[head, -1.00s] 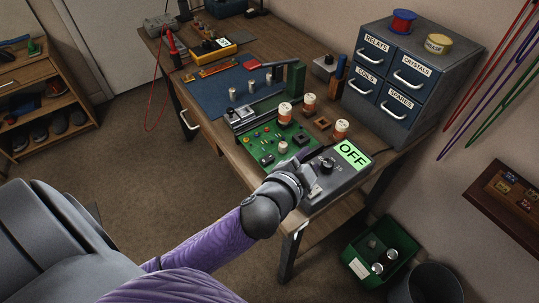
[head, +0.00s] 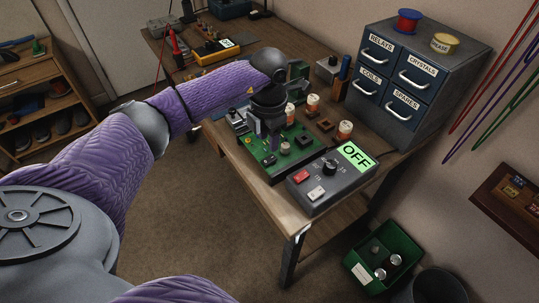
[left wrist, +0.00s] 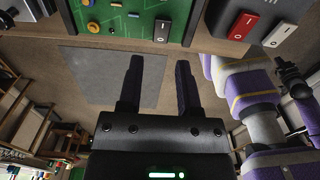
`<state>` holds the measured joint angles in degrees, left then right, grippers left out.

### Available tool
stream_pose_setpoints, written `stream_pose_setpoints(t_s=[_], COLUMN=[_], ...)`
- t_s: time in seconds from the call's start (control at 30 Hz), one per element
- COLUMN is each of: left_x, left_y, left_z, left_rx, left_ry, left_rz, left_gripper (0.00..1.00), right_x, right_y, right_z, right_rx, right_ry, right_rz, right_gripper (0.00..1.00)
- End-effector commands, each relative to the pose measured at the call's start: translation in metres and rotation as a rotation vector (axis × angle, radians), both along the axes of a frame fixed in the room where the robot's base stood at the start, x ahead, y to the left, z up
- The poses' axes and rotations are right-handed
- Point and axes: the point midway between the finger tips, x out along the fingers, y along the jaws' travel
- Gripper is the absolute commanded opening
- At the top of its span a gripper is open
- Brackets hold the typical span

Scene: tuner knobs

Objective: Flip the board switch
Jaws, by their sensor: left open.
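The green circuit board (head: 268,158) lies on the bench, left of the grey control box (head: 330,188). My left gripper (head: 273,143) points down over the board. In the left wrist view its two fingers (left wrist: 158,78) are open and empty, with the black switch ahead of them. They appear apart from it. In that view a purple arm of mine is at the right; its dark end (left wrist: 292,76) is too small to read.
The control box carries a red rocker (head: 301,176), a white rocker (head: 316,193), a black knob (head: 330,167) and a green sign (head: 355,155) reading OFF. A blue drawer cabinet (head: 405,80) is at the back right.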

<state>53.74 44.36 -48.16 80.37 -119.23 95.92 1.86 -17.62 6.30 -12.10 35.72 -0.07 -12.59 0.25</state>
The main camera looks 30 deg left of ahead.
Motion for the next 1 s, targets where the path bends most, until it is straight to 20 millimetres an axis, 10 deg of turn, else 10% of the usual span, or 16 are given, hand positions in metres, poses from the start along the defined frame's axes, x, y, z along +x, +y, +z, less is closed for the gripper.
stream_pose_setpoints(t_s=[0.23,0.57,0.8,1.0], left_x=[0.000,0.000,0.000,0.001], left_y=[-0.001,-0.001,-0.002,-0.002], left_z=[-0.054,-0.061,-0.061,-0.061], left_rx=[-0.003,-0.005,-0.006,-0.003], left_ry=[0.002,-0.002,-0.002,0.006], left_rz=[-0.002,-0.003,-0.003,-0.003], left_gripper=[0.44,0.44,0.00,0.00], right_x=[-0.009,-0.015,-0.014,-0.012], right_y=[-0.013,-0.016,-0.014,-0.012], right_z=[-0.018,-0.018,-0.018,-0.019], right_rx=[-0.023,-0.028,-0.025,-0.020], right_ry=[0.023,0.037,0.034,0.029], right_rz=[0.003,0.002,0.001,0.002], right_gripper=[0.00,0.00,0.00,0.00])
